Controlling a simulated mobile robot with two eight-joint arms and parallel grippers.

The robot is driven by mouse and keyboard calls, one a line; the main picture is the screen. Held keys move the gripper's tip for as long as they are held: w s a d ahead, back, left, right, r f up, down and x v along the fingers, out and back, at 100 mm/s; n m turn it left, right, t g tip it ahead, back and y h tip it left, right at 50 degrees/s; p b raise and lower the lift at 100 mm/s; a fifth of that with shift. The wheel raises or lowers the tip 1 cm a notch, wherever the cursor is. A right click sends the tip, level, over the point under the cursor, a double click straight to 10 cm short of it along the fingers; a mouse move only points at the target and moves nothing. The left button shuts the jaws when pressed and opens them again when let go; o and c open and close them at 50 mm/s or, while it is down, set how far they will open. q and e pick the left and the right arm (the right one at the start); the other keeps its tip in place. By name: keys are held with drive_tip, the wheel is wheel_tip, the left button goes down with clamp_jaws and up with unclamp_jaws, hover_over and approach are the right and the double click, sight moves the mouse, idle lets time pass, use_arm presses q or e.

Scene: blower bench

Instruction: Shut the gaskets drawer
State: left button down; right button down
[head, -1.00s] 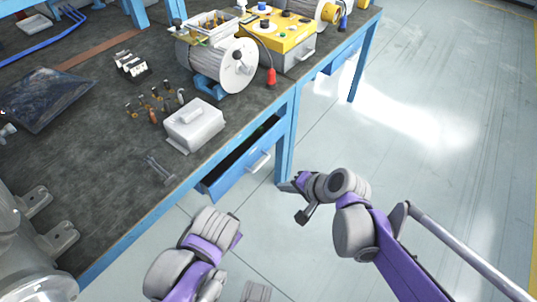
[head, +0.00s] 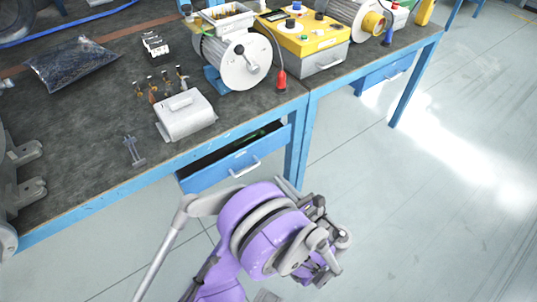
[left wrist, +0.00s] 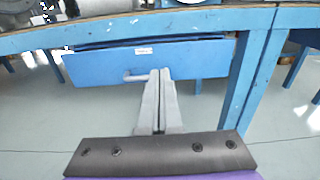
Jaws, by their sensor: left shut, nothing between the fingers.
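A blue drawer (head: 232,165) under the workbench stands partly open in the head view, with a light bar handle on its front. Its dark inside shows, with something green in it. In the left wrist view the drawer front (left wrist: 100,66) carries a small white label, too small to read. My left gripper (head: 281,183) is shut and empty, in front of the drawer's right part. In the left wrist view the shut fingertips (left wrist: 160,73) point at the front, just right of the handle (left wrist: 136,77); I cannot tell whether they touch it. My right gripper is out of view.
A blue bench leg (head: 297,150) stands just right of the drawer. The floor to the right is clear.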

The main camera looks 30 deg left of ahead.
sight(251, 146)
use_arm(q)
drive_tip(key=b+x, duration=0.1)
drive_tip(key=x, duration=1.3)
drive_tip(key=shift+w+d+r+b, duration=0.1)
drive_tip(key=shift+b, duration=0.25)
drive_tip(key=x, duration=0.5)
drive_tip(key=shift+w+r, duration=0.1)
drive_tip(key=shift+r, duration=0.05)
